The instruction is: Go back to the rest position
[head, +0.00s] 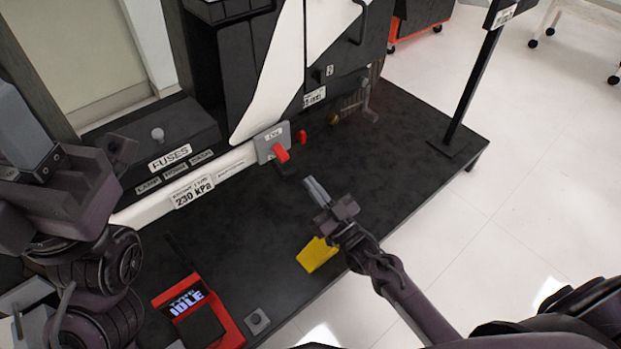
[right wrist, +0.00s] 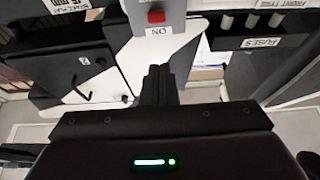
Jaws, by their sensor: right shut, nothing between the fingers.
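My right gripper (head: 317,192) is shut and empty, held above the black platform near its front edge. In the right wrist view its closed fingers (right wrist: 157,85) point toward the grey switch box. That grey switch box (head: 267,145) carries a red lever (head: 281,153) and stands apart from the fingertips. In the right wrist view the switch box (right wrist: 173,16) shows a red part and an "ON" label. My left arm is at the left of the head view; its fingertips cannot be made out.
The black platform (head: 420,125) bears a fuse box (head: 165,135), a white pipe labelled 230 kPa (head: 225,172), a red device reading IDLE (head: 225,322) and a yellow piece (head: 317,254). A black post (head: 475,85) stands at the right. White floor (head: 540,170) is clear beyond.

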